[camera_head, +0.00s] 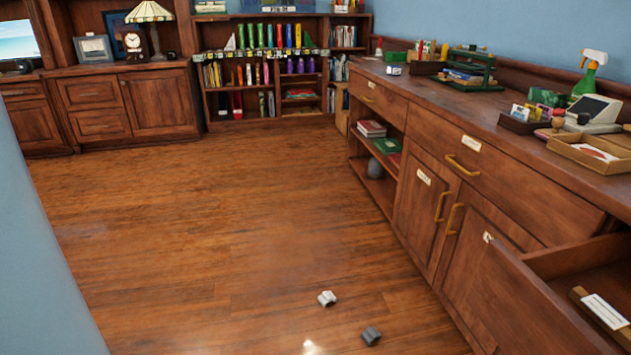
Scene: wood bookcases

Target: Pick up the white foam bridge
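A small white block with a notched shape, which looks like the white foam bridge (327,298), lies on the wood floor at the lower middle of the head view. A similar grey block (371,336) lies on the floor a little nearer and to its right. The two blocks are apart. Neither of my grippers shows in this view.
A long wooden counter (440,100) with cabinets runs along the right, with an open drawer (575,262) jutting out at the lower right. Bookcases (262,70) stand at the back. A blue wall edge (40,220) is at the left. The middle floor is clear.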

